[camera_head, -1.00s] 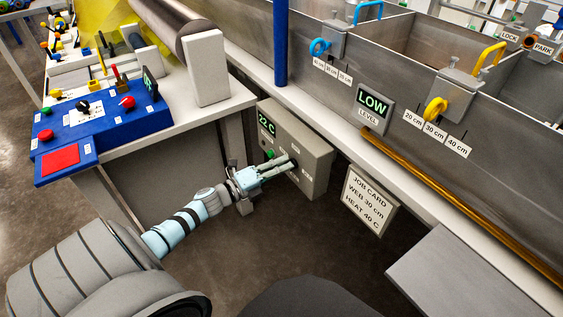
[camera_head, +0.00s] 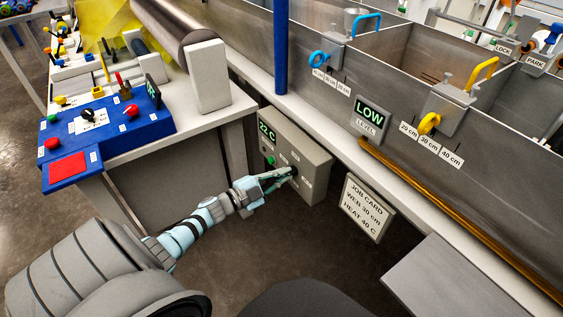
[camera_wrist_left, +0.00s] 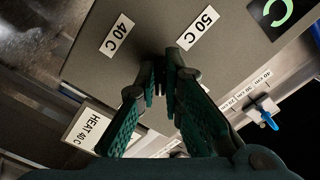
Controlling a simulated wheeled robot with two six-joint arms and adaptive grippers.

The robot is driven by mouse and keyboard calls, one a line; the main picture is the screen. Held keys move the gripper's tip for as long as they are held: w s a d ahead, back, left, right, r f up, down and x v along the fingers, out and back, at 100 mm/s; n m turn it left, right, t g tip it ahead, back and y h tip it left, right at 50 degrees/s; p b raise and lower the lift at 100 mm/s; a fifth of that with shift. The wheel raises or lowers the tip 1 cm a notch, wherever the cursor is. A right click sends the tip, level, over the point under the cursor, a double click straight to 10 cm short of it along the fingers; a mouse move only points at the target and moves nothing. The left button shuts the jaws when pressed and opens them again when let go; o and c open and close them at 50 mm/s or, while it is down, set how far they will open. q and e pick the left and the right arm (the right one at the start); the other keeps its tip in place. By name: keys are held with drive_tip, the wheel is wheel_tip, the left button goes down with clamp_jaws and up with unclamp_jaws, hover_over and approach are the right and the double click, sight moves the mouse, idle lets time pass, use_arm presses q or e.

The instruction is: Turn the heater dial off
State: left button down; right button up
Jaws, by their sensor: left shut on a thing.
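The heater box (camera_head: 312,162) is a grey box under the bath's edge, with a green display reading 22 C (camera_head: 267,131) and a green lamp or button (camera_head: 270,160). My left gripper (camera_head: 287,174) is at the front face of the box, shut on the dark heater dial (camera_head: 294,170). In the left wrist view the gripper (camera_wrist_left: 162,85) has its fingertips together at the dial, which they mostly hide. Labels 40 C (camera_wrist_left: 117,36) and 50 C (camera_wrist_left: 197,27) show beside the fingers. The dial's pointer direction cannot be told. My right gripper is not in view.
A job card (camera_head: 366,207) reading WEB 30 cm, HEAT 40 C hangs right of the box. A LOW level display (camera_head: 370,119) is on the bath wall. A blue control panel (camera_head: 105,125) stands on the bench at left. Open floor lies below the box.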

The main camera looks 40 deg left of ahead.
use_arm(q)
drive_tip(key=shift+s+d+f+n+p, duration=0.1)
drive_tip(key=shift+n+p, duration=0.3)
drive_tip(key=shift+n, duration=1.25)
drive_tip(key=shift+w+d+n+p, duration=0.1)
drive_tip(key=shift+n+p, duration=0.25)
drive_tip(key=shift+n, duration=1.35)
drive_tip(key=shift+s+d+f+n+p, duration=0.1)
drive_tip(key=shift+n+p, duration=0.3)
drive_tip(key=shift+n, duration=1.25)
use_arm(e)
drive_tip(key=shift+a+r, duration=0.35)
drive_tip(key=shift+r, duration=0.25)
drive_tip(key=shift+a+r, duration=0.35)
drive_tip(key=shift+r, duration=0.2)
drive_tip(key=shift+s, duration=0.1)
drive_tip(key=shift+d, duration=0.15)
use_arm(q)
drive_tip(key=c, duration=1.7)
unclamp_jaws()
drive_tip(key=v, duration=1.2)
